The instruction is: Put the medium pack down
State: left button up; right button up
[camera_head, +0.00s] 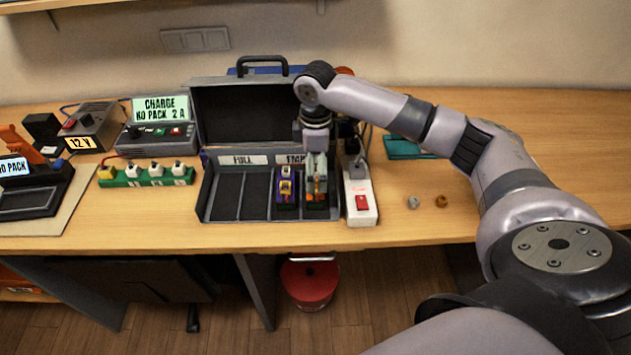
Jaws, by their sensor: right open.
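My right gripper (316,178) reaches down into the rightmost slot of the black open case (228,222), under the "EMPTY" label, which it partly covers. It is open, and its fingers are around or just above a small pack (317,198) with orange showing at its lower end. The gripper hides most of this pack, so I cannot tell its size or whether the fingers touch it. A purple and yellow pack (287,187) stands in the slot just left of it. The two slots under the "FULL" label (250,160) look empty. My left gripper is not in view.
A white power strip (360,201) with a red switch stands close against the case's right side. A charger (160,135) reads "CHARGE NO PACK 2 A". A green strip of plugs (147,181) lies left of the case. Two small rings (413,202) lie right on otherwise clear table.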

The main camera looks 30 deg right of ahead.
aim_at(316, 180)
notch_tip(316, 180, up, 6)
jog(key=shift+r+b, duration=0.15)
jog(key=shift+b, duration=0.25)
jog(key=shift+c, duration=0.2)
dwell(0.9)
